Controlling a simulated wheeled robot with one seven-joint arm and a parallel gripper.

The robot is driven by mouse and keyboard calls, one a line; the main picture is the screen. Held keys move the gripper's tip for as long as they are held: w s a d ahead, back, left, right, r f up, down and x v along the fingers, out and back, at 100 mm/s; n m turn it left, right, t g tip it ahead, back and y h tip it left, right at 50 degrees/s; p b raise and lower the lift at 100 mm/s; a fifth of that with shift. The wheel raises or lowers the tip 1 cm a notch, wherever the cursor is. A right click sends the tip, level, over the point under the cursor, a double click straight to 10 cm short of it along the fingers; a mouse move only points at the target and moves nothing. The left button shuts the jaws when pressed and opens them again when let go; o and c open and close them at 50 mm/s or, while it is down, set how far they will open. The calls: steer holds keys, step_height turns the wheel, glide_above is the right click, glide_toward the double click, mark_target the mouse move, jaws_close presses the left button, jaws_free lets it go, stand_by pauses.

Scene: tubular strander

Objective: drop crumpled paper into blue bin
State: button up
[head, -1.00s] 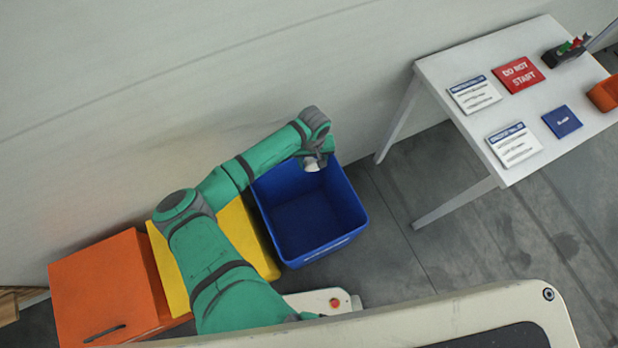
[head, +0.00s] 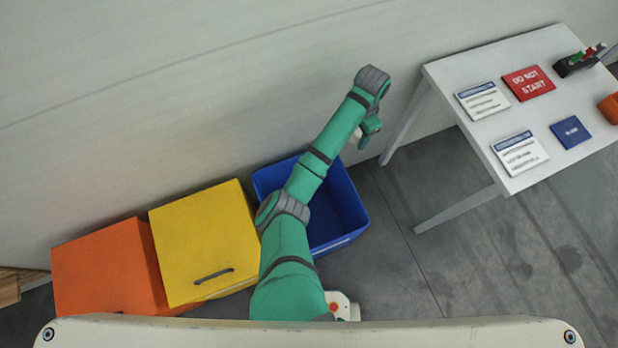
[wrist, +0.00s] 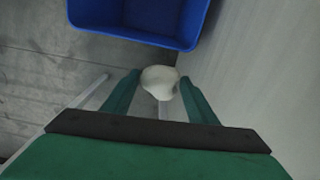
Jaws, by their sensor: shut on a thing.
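The blue bin (head: 351,203) stands open on the floor, partly covered by my arm in the head view. Its rim and wall also show at the top of the wrist view (wrist: 140,32). My gripper (wrist: 160,84) is shut on the crumpled paper (wrist: 159,79), a whitish lump between the two green fingers. In the head view my gripper (head: 360,138) is above and beyond the bin's right back corner, towards the white table. Only a small pale bit of the paper shows there. In the wrist view the paper is outside the bin's outline.
A yellow bin (head: 205,240) and an orange bin (head: 105,270) with closed tops stand left of the blue bin. A white table (head: 440,75) with signs, a red "DO NOT START" plate (head: 528,83) and a tool holder stands right. A wall runs behind.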

steer(key=s+a+f+m, duration=0.7)
steer(key=s+a+f, duration=0.4)
steer(key=s+a, duration=0.45)
step_height(320, 180, down, 25)
steer(key=shift+s+f, duration=0.15)
steer(key=shift+s, duration=0.25)
stand_by(0.3)
steer(key=o, duration=1.1)
steer(key=shift+w, duration=0.1)
step_height(320, 180, up, 11)
steer(key=shift+f, duration=0.1)
